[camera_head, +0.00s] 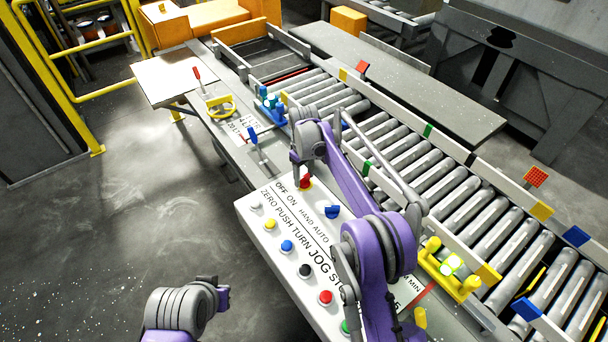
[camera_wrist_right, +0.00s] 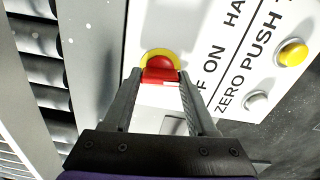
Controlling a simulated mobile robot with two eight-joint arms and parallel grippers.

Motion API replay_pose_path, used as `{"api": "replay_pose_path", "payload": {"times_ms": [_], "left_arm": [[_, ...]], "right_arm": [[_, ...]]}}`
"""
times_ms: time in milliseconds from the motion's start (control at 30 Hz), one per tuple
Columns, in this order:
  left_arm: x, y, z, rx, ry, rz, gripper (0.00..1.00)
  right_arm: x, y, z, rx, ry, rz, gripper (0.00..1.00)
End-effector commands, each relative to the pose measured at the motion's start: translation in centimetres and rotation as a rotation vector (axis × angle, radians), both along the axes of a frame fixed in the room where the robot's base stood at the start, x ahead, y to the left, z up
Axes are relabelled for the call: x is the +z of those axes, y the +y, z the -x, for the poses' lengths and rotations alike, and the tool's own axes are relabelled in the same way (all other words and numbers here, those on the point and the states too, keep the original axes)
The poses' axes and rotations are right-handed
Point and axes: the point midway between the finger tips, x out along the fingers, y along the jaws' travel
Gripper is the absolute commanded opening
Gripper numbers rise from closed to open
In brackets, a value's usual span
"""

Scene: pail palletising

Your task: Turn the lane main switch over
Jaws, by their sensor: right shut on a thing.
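The main switch (camera_head: 306,182) is a red knob on a yellow round plate, at the "OFF ON" end of the white control panel (camera_head: 250,215). My right gripper (camera_head: 303,170) is down at this switch. In the right wrist view the red knob (camera_wrist_right: 160,70) sits between the two fingertips (camera_wrist_right: 157,78), which are shut on it. The fingers hide its sides, and I cannot tell which way it points. My left gripper (camera_head: 222,294) is low in the head view, away from the panel, and its fingers do not show clearly.
A blue knob (camera_head: 332,211) sits beside the "HAND AUTO" label. Several coloured push buttons, such as a yellow one (camera_head: 270,224), line the panel's near edge. A blue-handled lever (camera_head: 253,137) stands beyond the panel. The roller conveyor (camera_head: 405,160) runs behind my right arm.

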Motion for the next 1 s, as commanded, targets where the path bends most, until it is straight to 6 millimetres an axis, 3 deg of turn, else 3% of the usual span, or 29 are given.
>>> {"api": "replay_pose_path", "payload": {"times_ms": [500,1000], "left_arm": [[0.26,0.0,-0.08,0.0,-0.001,0.0,0.0],[0.31,0.0,-0.09,0.0,-0.002,0.0,0.0]], "right_arm": [[0.05,0.01,0.02,0.389,0.0,0.0,0.02],[0.04,0.01,0.02,0.498,0.0,0.0,0.02]]}}
